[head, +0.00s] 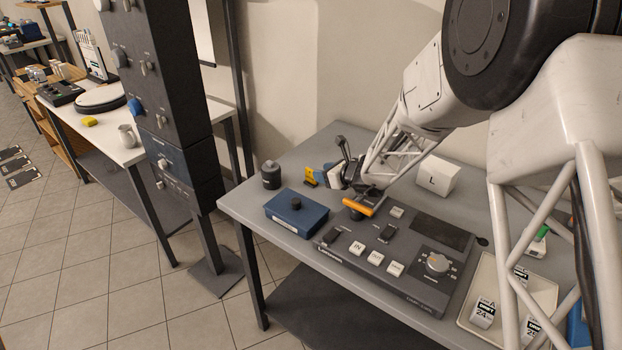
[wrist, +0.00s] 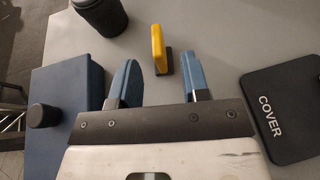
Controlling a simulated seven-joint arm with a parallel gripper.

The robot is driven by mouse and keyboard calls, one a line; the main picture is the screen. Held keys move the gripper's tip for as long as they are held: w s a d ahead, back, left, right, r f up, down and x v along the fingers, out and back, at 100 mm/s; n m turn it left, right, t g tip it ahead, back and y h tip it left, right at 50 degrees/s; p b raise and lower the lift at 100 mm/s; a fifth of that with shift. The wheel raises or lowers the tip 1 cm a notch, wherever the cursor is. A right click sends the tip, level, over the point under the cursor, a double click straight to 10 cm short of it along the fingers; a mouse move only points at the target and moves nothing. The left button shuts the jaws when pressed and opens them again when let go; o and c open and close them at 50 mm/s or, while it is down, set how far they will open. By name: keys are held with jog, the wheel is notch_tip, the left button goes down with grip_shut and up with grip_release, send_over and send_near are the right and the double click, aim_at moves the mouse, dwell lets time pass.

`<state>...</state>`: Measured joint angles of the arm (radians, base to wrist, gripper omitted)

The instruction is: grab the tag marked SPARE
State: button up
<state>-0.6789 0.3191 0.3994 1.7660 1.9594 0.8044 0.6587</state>
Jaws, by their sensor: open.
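A small yellow tag (head: 311,177) stands upright near the back left of the grey table; no lettering is readable on it, so I cannot tell whether it says SPARE. In the wrist view the yellow tag (wrist: 158,48) shows nearly edge-on with a dark piece beside its foot. My gripper (wrist: 160,78) is open and empty, its two blue fingers apart. The tag lies just beyond the fingertips, roughly in line with the gap between them. In the head view my gripper (head: 324,172) is just right of the tag, partly hidden by its own body.
A blue box (head: 296,216) with a dark knob sits in front, beside my left finger in the wrist view. A black cylinder (head: 270,175) stands further left. A black plate marked COVER (wrist: 285,112) lies right. A control panel (head: 400,255) and white block marked L (head: 437,176) are nearby.

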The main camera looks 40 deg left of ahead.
aim_at(311, 169)
jog(key=shift+a+f, duration=0.1)
jog(key=shift+a, duration=0.15)
jog(key=shift+a, duration=0.1)
jog(key=shift+x, duration=2.55)
jog(key=shift+s, duration=0.1)
grip_shut()
